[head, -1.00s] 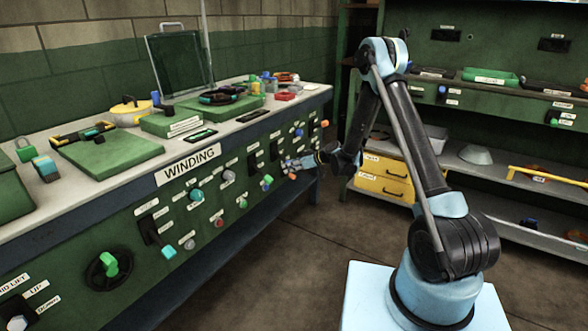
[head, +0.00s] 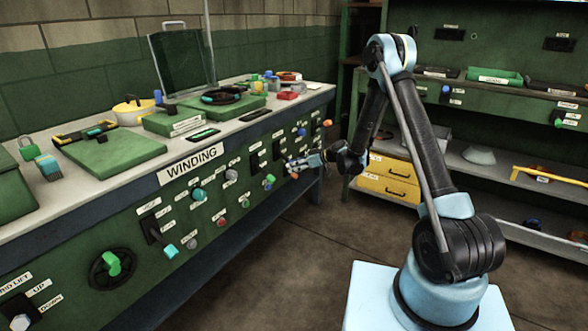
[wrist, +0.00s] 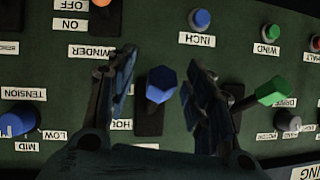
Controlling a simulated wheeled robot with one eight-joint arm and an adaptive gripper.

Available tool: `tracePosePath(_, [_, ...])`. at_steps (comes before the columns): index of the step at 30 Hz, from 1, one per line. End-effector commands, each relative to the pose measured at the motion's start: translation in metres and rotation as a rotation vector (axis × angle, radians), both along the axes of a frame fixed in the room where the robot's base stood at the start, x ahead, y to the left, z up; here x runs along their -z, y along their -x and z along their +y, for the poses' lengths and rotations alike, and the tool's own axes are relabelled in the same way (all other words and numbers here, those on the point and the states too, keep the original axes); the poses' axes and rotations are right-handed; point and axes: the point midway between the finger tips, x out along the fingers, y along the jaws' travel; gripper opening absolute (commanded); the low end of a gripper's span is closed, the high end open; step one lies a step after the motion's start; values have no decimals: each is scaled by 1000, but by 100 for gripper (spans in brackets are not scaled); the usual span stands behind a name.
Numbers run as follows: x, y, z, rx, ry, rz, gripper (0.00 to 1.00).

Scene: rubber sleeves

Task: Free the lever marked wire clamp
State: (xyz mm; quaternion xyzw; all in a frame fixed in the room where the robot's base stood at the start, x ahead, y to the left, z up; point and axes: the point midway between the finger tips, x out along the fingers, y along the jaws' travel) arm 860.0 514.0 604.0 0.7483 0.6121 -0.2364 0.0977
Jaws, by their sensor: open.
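In the wrist view my gripper (wrist: 160,62) is open, with one finger on each side of a blue hexagonal lever knob (wrist: 161,85). The lever stands on a black plate on the green panel, and gaps show between the knob and both fingers. The labels around it are upside down. One below it is partly hidden by a finger, and I cannot read a wire clamp label. In the head view my gripper (head: 305,162) is at the far part of the winding panel. The lever cannot be made out there.
In the wrist view a green-tipped lever (wrist: 272,92) stands close to the right finger. A blue tension knob (wrist: 18,123) is at the left, and a blue inch button (wrist: 200,19) is above. The bench top (head: 60,205) holds tools and boxes.

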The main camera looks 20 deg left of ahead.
Motion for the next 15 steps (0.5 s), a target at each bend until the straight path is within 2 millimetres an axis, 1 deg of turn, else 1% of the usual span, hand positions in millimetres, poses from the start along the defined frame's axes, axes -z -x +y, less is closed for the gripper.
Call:
tracePosePath(1, [-5, 1, -8, 1, 0, 0, 48])
tracePosePath(9, [-29, 7, -55, 4, 0, 1, 48])
tracePosePath(12, [-36, 9, -69, 3, 1, 2, 48])
tracePosePath(15, [-42, 10, -79, 3, 1, 1, 48])
